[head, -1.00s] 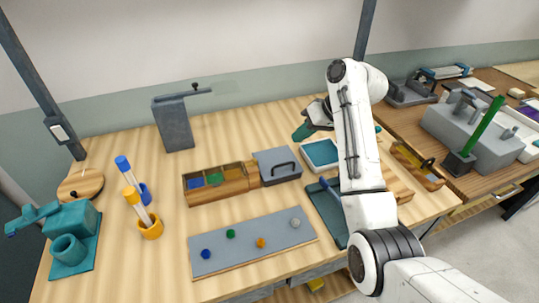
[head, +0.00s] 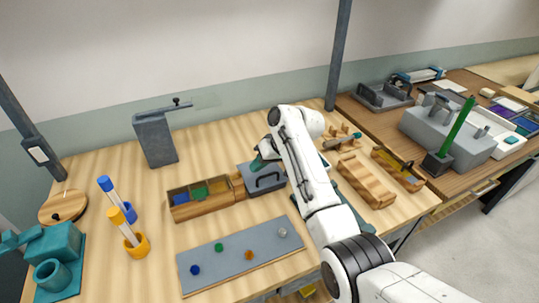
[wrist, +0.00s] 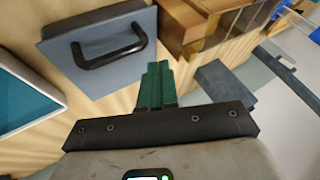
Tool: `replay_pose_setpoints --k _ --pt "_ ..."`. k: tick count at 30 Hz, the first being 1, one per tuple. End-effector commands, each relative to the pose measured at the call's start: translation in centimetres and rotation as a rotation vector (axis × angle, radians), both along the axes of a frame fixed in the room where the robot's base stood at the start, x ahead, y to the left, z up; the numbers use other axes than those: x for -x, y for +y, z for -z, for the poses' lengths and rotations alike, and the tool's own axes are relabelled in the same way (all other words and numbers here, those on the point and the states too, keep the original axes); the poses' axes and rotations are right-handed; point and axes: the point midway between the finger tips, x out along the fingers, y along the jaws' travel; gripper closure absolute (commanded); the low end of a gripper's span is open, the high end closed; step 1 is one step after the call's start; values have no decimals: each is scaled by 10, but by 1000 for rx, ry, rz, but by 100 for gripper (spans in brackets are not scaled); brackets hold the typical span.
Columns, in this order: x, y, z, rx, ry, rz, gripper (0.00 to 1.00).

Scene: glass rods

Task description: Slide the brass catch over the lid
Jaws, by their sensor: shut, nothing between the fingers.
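The grey lid (head: 249,188) with a black arched handle is at the right end of a wooden box (head: 205,211) with coloured compartments. In the wrist view the lid (wrist: 75,62) is at upper left and the box's wooden end (wrist: 182,22) is at the top. My gripper (head: 257,162) is at the lid's far edge in the head view. Its green fingers (wrist: 158,68) are closed together and empty, pointing toward the gap between lid and box in the wrist view. I cannot tell whether they touch anything. I cannot make out the brass catch clearly in either view.
A grey board with coloured knobs (head: 223,269) lies in front of the box. A grey post (head: 155,141) stands behind it. Two tube holders (head: 137,246) are at left. A wooden rack (head: 366,184) is right of my arm.

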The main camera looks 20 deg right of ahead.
Motion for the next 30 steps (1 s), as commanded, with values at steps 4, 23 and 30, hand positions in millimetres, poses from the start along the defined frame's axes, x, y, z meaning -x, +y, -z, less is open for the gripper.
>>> replay_pose_setpoints --k 4,23,30 --pt "0 17 -3 0 0 -1 100" --pt "0 38 -3 1 0 -2 100" --pt "0 47 -2 0 -1 0 100"
